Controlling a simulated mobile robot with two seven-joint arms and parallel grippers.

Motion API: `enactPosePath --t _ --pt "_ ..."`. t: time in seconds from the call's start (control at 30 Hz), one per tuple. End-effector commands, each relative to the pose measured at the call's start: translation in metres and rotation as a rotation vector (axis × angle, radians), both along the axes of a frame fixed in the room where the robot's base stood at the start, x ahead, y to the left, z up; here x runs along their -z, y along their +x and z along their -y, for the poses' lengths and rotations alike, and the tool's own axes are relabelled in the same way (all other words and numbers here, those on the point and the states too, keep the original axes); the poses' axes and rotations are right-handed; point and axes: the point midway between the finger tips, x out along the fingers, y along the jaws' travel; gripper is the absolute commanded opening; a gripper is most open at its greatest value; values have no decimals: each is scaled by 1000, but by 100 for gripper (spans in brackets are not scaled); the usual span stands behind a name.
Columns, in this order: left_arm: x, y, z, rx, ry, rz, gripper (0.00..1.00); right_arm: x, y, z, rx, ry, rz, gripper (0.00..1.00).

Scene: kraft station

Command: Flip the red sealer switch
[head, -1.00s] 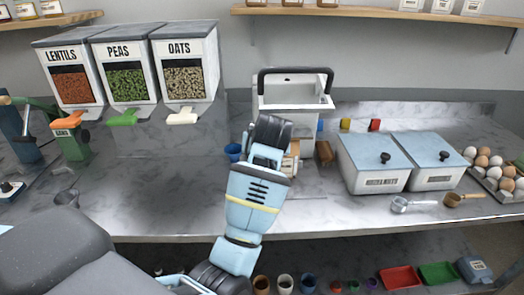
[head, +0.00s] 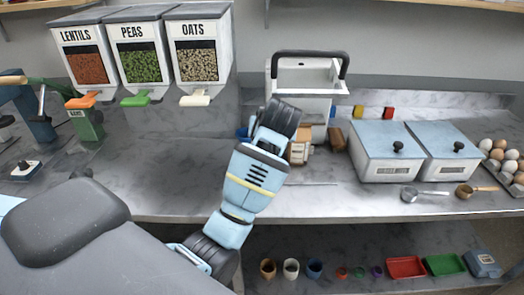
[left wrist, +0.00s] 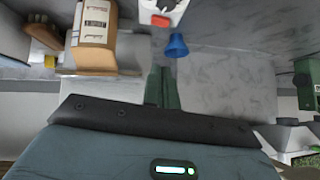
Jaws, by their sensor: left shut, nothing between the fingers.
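In the left wrist view a red switch (left wrist: 160,20) sits on a white housing (left wrist: 168,6) at the top edge, cut off by the frame. My left gripper (left wrist: 162,68) shows as two dark green fingers, shut with nothing between them. Their tips point toward the housing and are apart from the switch in the picture. In the head view my left forearm and wrist reach over the middle of the counter and hide the fingers. I cannot make out the red switch in the head view. My right gripper is not in view.
A blue cup (left wrist: 177,45) stands just beyond the fingertips. A labelled tan carton (left wrist: 95,25) is to their left. A white handled bin (head: 303,78) stands behind my wrist. Lidded boxes (head: 381,160) and eggs (head: 497,158) are at right. Dispensers (head: 135,45) are at left.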

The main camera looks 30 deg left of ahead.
Motion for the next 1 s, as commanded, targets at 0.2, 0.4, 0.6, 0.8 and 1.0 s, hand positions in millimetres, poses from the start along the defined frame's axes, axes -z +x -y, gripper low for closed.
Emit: enactPosePath --t 0.2,0.4,0.6,0.8,1.0 --pt "29 21 -20 -3 1 -5 0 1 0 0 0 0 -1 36" --pt "53 41 -36 -2 1 -3 0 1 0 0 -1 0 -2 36" --pt "81 43 -42 -2 0 -3 0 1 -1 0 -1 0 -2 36" --pt "95 42 -44 -2 -1 -1 0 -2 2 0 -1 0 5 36" --pt "98 42 -44 -2 0 -1 0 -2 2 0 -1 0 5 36"
